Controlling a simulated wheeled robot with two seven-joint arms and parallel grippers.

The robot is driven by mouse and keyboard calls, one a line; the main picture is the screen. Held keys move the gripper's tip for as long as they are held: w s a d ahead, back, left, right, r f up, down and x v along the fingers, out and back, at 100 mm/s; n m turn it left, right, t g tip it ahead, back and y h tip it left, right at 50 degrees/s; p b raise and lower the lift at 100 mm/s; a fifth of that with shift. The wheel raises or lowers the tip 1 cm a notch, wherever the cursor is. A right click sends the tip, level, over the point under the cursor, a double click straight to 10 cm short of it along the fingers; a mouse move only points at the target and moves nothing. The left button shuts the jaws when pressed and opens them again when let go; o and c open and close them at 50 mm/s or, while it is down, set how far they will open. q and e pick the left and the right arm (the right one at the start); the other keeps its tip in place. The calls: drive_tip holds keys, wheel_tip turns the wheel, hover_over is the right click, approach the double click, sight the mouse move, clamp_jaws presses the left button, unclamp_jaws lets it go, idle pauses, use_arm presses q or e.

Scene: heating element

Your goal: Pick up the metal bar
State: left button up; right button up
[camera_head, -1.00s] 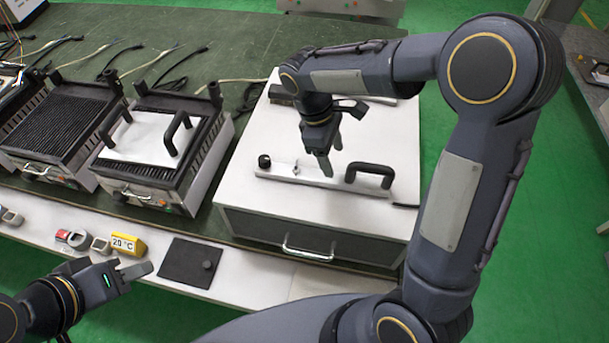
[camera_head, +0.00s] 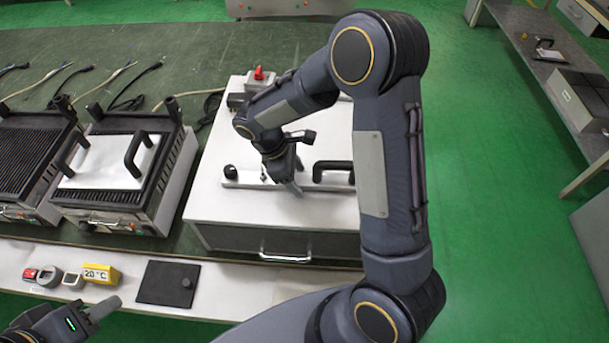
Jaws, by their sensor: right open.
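A long thin silver metal bar (camera_head: 244,184) lies flat on the white top of a grey box (camera_head: 232,206). It has a black knob at its left end and a black arched handle (camera_head: 333,168) towards its right. My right gripper (camera_head: 292,182) is open and points down at the bar between knob and handle. Its fingers cover part of the bar, and I cannot tell if they touch it. My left gripper (camera_head: 104,308) is at the lower left, in front of the bench and away from the bar. Its jaw gap is not clear.
Two ribbed grills stand left of the box; the nearer one carries a silver plate (camera_head: 104,165) with black handles. A black plate (camera_head: 168,283), a yellow 20 °C display (camera_head: 101,274) and small devices lie along the bench's front. A switch box (camera_head: 258,84) sits at the box's back.

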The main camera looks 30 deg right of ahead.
drive_tip(key=shift+f, duration=0.15)
clamp_jaws()
idle(0.5)
drive_tip(key=shift+r, duration=0.35)
wheel_tip(320, 180, up, 2)
drive_tip(key=shift+w+r, duration=0.1)
drive_tip(key=shift+r, duration=0.05)
drive_tip(key=s+a+r+b, duration=0.2)
drive_tip(key=s+a+r, duration=0.4)
drive_tip(key=s+r, duration=0.4)
drive_tip(key=s, duration=0.2)
drive_tip(key=shift+s+a+r, duration=0.15)
drive_tip(key=shift+s+a, duration=0.2)
